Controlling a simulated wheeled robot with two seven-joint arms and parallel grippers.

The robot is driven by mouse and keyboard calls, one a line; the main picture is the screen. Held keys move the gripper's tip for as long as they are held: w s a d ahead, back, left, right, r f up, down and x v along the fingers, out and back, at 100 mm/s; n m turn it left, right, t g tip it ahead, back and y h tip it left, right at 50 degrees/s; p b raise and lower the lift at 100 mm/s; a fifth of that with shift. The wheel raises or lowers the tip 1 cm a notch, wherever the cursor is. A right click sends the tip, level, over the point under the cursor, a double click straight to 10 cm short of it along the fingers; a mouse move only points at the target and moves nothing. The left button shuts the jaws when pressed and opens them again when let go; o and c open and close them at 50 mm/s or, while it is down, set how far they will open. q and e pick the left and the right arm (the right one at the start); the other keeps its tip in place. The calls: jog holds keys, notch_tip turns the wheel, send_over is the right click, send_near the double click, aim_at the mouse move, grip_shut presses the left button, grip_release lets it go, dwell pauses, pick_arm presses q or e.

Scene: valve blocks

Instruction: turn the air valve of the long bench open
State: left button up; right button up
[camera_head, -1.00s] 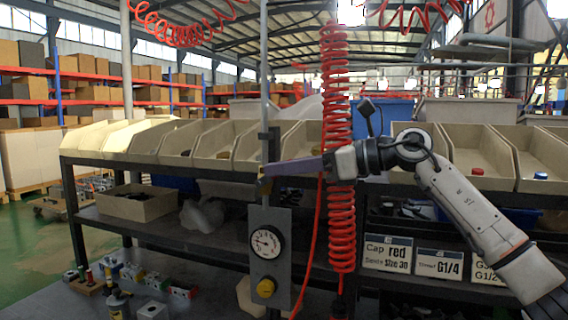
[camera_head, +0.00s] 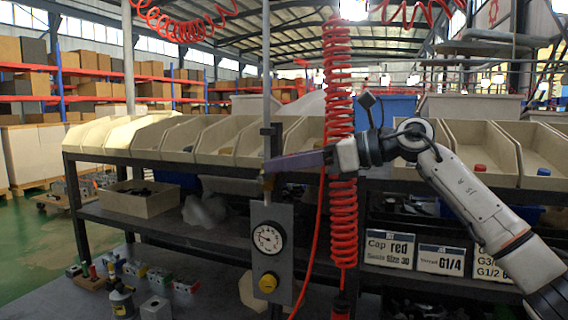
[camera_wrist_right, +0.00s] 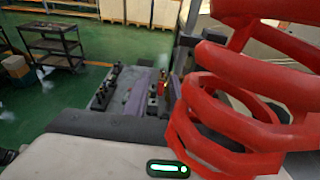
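The air valve (camera_head: 268,184) is a small brass-coloured fitting on the vertical pipe, just above the grey gauge panel (camera_head: 286,215) of the long bench; its handle is mostly hidden by my gripper. In the right wrist view a small red and yellow part (camera_wrist_right: 165,84) shows by the fingers. My left gripper is out of view.
A red coiled hose (camera_head: 338,75) hangs close to my right gripper, fills the right of the wrist view (camera_wrist_right: 235,110), and passes by the arm. Beige bins (camera_head: 480,150) line the shelf (camera_head: 120,158). Several valve blocks (camera_head: 185,284) lie on the low table at front left.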

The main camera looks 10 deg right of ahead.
jog(key=b+v, duration=0.2)
jog(key=v, duration=0.8)
jog(key=shift+s+d+r, duration=0.1)
jog(key=shift+c, duration=0.4)
